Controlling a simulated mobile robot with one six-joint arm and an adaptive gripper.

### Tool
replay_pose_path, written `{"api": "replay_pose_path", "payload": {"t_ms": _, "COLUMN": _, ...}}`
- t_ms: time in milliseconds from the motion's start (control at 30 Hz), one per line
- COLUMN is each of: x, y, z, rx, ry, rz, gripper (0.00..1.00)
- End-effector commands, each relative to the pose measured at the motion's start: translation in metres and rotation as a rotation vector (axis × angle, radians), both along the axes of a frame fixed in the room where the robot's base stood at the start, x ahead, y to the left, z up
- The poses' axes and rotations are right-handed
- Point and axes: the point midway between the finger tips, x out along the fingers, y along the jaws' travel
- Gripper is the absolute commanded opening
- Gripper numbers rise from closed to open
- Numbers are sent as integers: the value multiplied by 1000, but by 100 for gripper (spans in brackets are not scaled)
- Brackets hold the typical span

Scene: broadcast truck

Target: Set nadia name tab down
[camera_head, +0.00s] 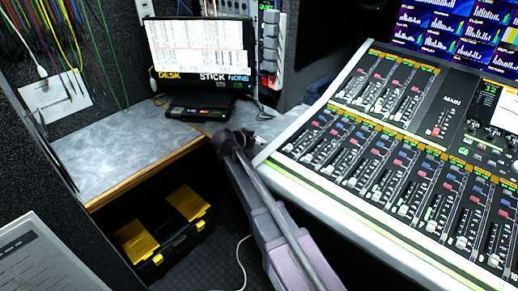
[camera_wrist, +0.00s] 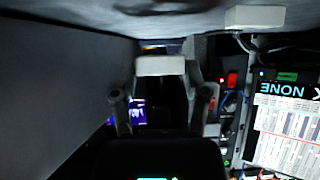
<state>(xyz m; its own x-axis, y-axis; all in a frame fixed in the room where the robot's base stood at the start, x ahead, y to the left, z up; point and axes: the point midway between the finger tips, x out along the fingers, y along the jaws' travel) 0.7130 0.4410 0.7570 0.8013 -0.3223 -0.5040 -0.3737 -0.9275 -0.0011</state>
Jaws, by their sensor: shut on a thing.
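My gripper (camera_wrist: 160,80) is shut on a small pale block, taken as the nadia name tab (camera_wrist: 160,66), which spans its two fingers in the wrist view. No lettering on it can be read. The wrist view is upside down, with the grey desk surface (camera_wrist: 100,18) along its top, and a gap shows between the tab and that surface. In the head view my arm reaches to the right end of the grey desk (camera_head: 110,160). The fingers and the held tab cannot be made out clearly there.
A second pale block (camera_wrist: 255,17) lies on the desk in the wrist view. A screen marked DESK, STICK, NONE (camera_head: 200,50) stands at the back, with a black device (camera_head: 200,108) before it. A mixing console (camera_head: 400,150) is at right. A black and yellow toolbox (camera_head: 165,230) sits below.

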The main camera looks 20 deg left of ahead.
Motion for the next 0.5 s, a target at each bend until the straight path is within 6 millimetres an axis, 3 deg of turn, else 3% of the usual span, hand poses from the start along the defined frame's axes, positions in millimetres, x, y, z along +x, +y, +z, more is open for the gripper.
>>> {"api": "replay_pose_path", "payload": {"t_ms": 300, "x": 0, "y": 0, "z": -28, "rx": 0, "ry": 0, "rz": 0, "gripper": 32}}
{"api": "replay_pose_path", "payload": {"t_ms": 500, "x": 0, "y": 0, "z": -34, "rx": 0, "ry": 0, "rz": 0, "gripper": 32}}
